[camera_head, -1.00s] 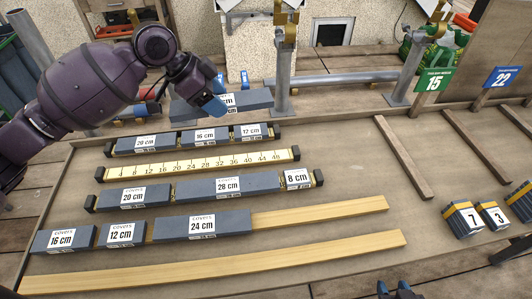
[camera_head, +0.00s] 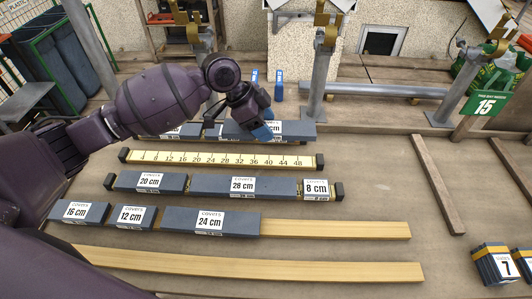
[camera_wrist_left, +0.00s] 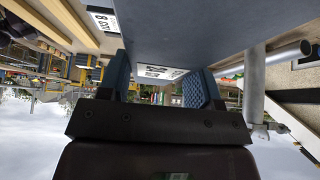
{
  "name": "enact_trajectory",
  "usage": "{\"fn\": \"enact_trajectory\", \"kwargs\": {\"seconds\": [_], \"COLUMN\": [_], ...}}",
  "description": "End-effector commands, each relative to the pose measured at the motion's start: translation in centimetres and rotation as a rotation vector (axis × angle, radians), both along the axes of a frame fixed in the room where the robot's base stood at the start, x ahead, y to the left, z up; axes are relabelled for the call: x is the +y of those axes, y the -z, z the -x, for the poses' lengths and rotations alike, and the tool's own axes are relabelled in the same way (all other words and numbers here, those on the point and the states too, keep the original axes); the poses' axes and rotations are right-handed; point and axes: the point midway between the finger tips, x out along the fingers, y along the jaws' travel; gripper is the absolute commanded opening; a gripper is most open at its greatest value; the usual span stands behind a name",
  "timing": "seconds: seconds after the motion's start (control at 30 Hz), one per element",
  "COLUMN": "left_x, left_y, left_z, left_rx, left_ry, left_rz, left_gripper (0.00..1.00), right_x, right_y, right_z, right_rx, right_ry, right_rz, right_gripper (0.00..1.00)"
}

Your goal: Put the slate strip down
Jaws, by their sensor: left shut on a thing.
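My left gripper (camera_head: 263,122) is shut on a dark grey slate strip (camera_head: 298,131) with a white label, over the back row. The strip hides much of that row behind it; a labelled slate (camera_head: 174,133) shows at its left. I cannot tell from here whether the strip touches the row. In the left wrist view the strip (camera_wrist_left: 200,30) spans between the blue finger pads, its label partly visible. My right gripper is not in view.
A yellow ruler (camera_head: 220,159) lies in front of the back row. Nearer are a row with 20, 28 and 8 cm pieces (camera_head: 240,186), then 16, 12 and 24 cm slates (camera_head: 210,221) on a batten (camera_head: 340,230). A grey post (camera_head: 318,75) stands behind.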

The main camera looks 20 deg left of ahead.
Motion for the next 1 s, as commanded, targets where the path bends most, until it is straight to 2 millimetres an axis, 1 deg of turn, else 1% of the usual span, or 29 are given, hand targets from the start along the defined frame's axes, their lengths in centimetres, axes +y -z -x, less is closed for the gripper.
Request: {"fn": "enact_trajectory", "kwargs": {"seconds": [0.03,0.1,0.2,0.47,0.57,0.7,0.8,0.9,1.0], "left_x": [0.0,0.0,0.0,0.0,0.0,0.0,0.0,0.0,0.0], "left_y": [1.4,2.6,3.9,5.2,6.4,8.8,10.1,10.5,10.4], "left_z": [0.0,0.0,0.0,-0.1,0.0,0.0,0.0,0.0,-0.1], "left_rx": [0.004,0.004,0.001,-0.002,0.002,0.004,0.002,-0.002,-0.003], "left_ry": [-0.001,-0.002,0.000,-0.001,-0.001,-0.002,-0.001,-0.001,-0.001], "left_rz": [0.000,0.001,0.000,0.000,0.001,0.000,0.000,0.000,0.000], "left_gripper": [0.24,0.24,0.24,0.24,0.24,0.24,0.24,0.24,0.24], "right_x": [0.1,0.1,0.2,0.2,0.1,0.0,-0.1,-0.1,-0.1], "right_y": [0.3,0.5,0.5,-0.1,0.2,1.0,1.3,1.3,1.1], "right_z": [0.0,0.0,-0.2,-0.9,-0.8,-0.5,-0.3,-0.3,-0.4], "right_rx": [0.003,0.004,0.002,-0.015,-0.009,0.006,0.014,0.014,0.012], "right_ry": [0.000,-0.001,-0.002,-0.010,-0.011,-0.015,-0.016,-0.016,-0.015], "right_rz": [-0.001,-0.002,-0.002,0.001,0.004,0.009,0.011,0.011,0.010], "right_gripper": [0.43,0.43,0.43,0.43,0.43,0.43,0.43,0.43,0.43]}}
